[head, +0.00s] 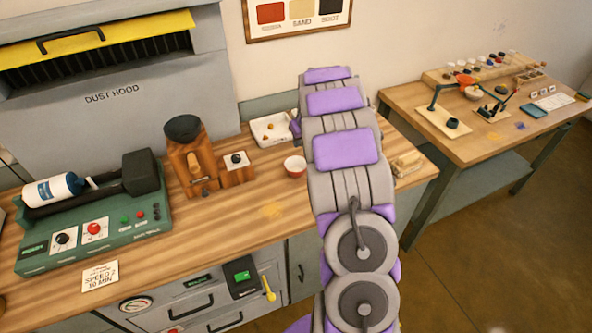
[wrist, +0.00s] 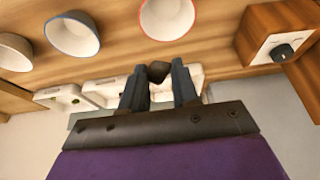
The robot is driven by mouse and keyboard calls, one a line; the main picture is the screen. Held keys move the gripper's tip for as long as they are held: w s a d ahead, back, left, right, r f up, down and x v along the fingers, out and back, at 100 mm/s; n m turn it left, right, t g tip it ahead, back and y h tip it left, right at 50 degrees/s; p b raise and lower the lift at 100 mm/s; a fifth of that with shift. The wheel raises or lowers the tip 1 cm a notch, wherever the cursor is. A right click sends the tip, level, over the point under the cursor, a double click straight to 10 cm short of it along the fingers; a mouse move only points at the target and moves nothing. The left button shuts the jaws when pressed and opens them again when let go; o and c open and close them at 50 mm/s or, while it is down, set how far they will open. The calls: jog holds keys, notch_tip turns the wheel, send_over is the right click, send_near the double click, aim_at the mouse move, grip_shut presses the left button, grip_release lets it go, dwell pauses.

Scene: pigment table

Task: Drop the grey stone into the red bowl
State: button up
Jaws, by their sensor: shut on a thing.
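My gripper (wrist: 160,78) is shut on the grey stone (wrist: 158,72), a small dark lump between its fingertips in the wrist view. The red bowl, white outside with a red rim, is just beyond the fingertips in the wrist view (wrist: 168,32). It also stands on the bench left of my arm in the head view (head: 295,169). The stone is apart from the bowl in the wrist picture; its height over the bench is hard to tell. My arm hides the fingertips and the stone in the head view.
A wooden block with a dark knob (wrist: 281,40) is at right. In the head view, a white tray (head: 262,140) with small lumps is behind the bowl. Bench front is clear.

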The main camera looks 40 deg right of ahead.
aim_at(301, 147)
jog(key=shift+a+f+b, duration=0.2)
jog(key=shift+a+f, duration=0.05)
jog(key=shift+f, duration=0.3)
jog(key=shift+a+f+b, duration=0.2)
jog(key=shift+f, duration=0.3)
jog(key=shift+d+f, duration=0.1)
jog(key=shift+f, duration=0.3)
jog(key=shift+d+f, duration=0.2)
jog(key=shift+f, duration=0.05)
jog(key=shift+d+f, duration=0.2)
jog(key=shift+d, duration=0.4)
jog(key=o, duration=0.6)
jog(key=shift+a, duration=0.1)
jog(key=o, duration=0.5)
jog(key=shift+a+r, duration=0.15)
jog(key=shift+a, duration=0.5)
jog(key=shift+d, duration=0.25)
jog(key=shift+s+d+r, duration=0.2)
jog(key=shift+d+r, duration=0.1)
jog(key=shift+r, duration=0.15)
jog(key=v, duration=0.5)
jog(key=p+v, duration=0.1)
jog(key=v, duration=0.5)
jog(key=a+p+v, duration=0.1)
jog(key=v, duration=0.4)
jog(key=shift+s, duration=0.15)
jog(key=shift+r, duration=0.1)
